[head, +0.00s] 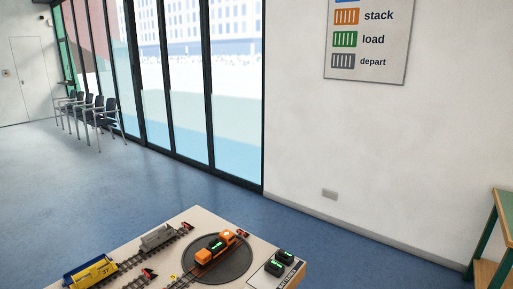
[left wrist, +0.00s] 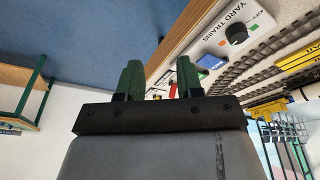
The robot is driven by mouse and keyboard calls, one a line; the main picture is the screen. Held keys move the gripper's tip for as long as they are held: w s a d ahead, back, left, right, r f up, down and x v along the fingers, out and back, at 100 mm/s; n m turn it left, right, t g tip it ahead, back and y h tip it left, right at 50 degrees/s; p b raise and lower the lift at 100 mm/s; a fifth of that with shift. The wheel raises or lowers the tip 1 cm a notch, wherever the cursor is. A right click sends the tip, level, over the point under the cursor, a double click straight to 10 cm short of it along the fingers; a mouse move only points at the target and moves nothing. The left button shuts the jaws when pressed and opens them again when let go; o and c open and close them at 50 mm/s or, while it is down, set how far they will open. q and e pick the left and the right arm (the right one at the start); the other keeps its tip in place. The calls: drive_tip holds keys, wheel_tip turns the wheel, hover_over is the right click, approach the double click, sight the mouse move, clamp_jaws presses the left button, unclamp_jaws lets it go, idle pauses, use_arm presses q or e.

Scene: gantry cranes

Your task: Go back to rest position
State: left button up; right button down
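My left gripper (left wrist: 160,80) shows in the left wrist view with its two green fingers apart and nothing between them. It is near the edge of the train table, beside a panel (left wrist: 228,40) marked "YARD TRAINS" with a black knob (left wrist: 237,33). No gripper shows in the head view, and my right gripper is in neither view. In the head view the train table (head: 205,217) carries an orange locomotive (head: 216,246) on a dark round turntable (head: 240,267), a grey wagon (head: 158,238) and a blue and yellow wagon (head: 90,271).
A wooden table with green legs (head: 503,210) stands at the right. Several chairs (head: 92,112) line the windows. A sign (head: 367,40) hangs on the wall. The blue floor (head: 130,185) between is clear.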

use_arm(q)
drive_tip(key=s+a+f+m, duration=0.1)
drive_tip(key=s+f, duration=0.2)
drive_tip(key=f, duration=2)
drive_tip(key=s+a+f+g, duration=0.2)
drive_tip(key=s+a+f, duration=0.1)
drive_tip(key=s+f, duration=1.3)
drive_tip(key=shift+s+f, duration=0.15)
drive_tip(key=shift+f, duration=0.15)
